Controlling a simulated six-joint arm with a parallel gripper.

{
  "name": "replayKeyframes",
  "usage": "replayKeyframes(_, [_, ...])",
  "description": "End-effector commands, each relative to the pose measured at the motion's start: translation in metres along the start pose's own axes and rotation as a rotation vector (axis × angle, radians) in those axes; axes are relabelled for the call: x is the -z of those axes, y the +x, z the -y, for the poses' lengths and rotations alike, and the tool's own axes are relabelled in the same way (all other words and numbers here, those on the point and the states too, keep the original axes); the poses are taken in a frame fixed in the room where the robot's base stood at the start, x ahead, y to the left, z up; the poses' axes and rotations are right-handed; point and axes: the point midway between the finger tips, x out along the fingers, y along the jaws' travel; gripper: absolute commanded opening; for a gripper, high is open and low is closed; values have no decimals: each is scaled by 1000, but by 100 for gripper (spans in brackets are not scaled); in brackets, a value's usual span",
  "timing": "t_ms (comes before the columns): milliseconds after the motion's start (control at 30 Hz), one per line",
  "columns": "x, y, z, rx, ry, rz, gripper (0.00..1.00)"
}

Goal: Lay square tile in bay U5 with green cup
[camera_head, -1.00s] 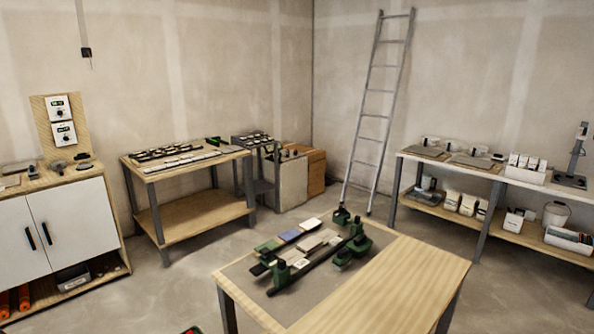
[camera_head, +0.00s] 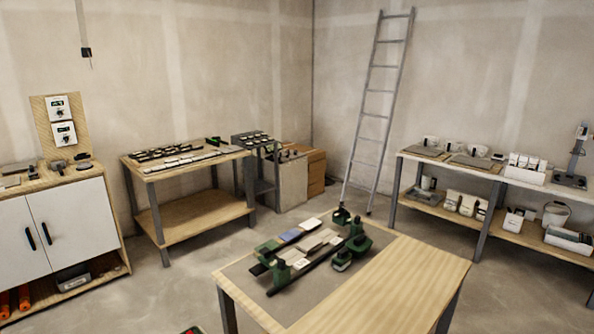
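A wooden table (camera_head: 400,285) stands in the front middle with a grey mat (camera_head: 245,282) on its left part. On the mat is a dark green fixture (camera_head: 315,272) with a long bar and green blocks. Several flat tiles lie by it: a blue one (camera_head: 290,235), a white one (camera_head: 312,223) and grey ones (camera_head: 310,245). Dark green cup-like pieces (camera_head: 358,243) stand at the right end of the bar. I cannot tell which is the green cup, and no U5 label is readable. My gripper is not in view.
A left-rear bench (camera_head: 190,172) holds rows of small dark and pale pieces. A white cabinet (camera_head: 25,238) stands at far left. A right-rear bench (camera_head: 405,155) carries trays and white containers. A ladder (camera_head: 375,115) leans on the wall. The front table's right half is clear.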

Motion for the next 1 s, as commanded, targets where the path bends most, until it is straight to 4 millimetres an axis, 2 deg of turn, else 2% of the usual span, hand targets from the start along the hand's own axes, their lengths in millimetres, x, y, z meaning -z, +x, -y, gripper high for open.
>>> replayKeyframes(167, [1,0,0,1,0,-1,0])
replayKeyframes(200, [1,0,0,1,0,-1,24])
replayKeyframes(300, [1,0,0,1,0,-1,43])
replayKeyframes(533, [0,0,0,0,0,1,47])
replayKeyframes(600, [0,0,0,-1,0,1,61])
replayKeyframes(633, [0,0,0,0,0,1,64])
replayKeyframes(1000, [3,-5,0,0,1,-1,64])
